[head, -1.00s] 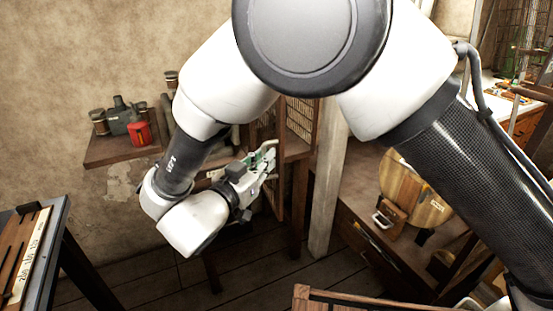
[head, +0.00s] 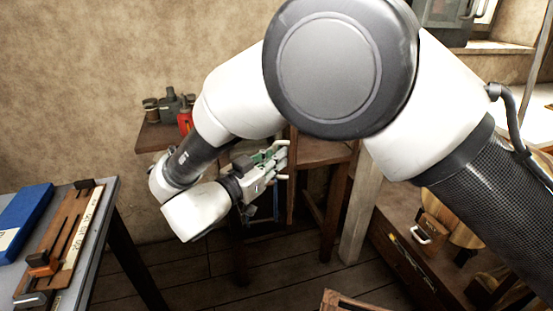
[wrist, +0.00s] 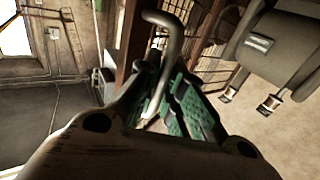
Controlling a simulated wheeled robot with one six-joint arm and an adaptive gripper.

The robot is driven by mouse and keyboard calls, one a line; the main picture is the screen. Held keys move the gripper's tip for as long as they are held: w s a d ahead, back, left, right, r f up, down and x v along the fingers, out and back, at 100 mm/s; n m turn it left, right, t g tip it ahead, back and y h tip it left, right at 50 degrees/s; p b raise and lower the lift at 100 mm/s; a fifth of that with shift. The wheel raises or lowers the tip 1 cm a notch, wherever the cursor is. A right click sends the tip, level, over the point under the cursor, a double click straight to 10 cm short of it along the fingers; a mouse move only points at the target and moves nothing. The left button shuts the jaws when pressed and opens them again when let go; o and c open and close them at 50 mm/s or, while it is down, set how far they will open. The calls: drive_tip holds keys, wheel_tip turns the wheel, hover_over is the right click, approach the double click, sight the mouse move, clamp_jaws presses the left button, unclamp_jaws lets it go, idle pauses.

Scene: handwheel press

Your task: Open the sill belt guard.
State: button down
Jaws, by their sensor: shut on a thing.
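My gripper (head: 266,166) is low in front of the wall, left of a wooden stand, and is shut on a bent grey metal handle. The handle (wrist: 172,38) rises between the green-padded fingers (wrist: 180,105) in the wrist view. A brown wooden frame with mesh, which appears to be the belt guard (wrist: 131,45), is close beyond the handle. In the head view the guard (head: 291,190) shows as a narrow upright brown edge just right of my gripper. My arm hides its upper part, and I cannot tell how far it stands open.
A wall shelf (head: 155,138) with jars and a red can is behind my arm. A grey table (head: 95,225) with a blue box (head: 22,220) stands at the left. A pale post (head: 358,215) and a low cabinet (head: 400,265) are at the right. Floor below my gripper is clear.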

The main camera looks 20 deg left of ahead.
drive_tip(key=c, duration=1.5)
unclamp_jaws()
drive_tip(key=v, duration=1.2)
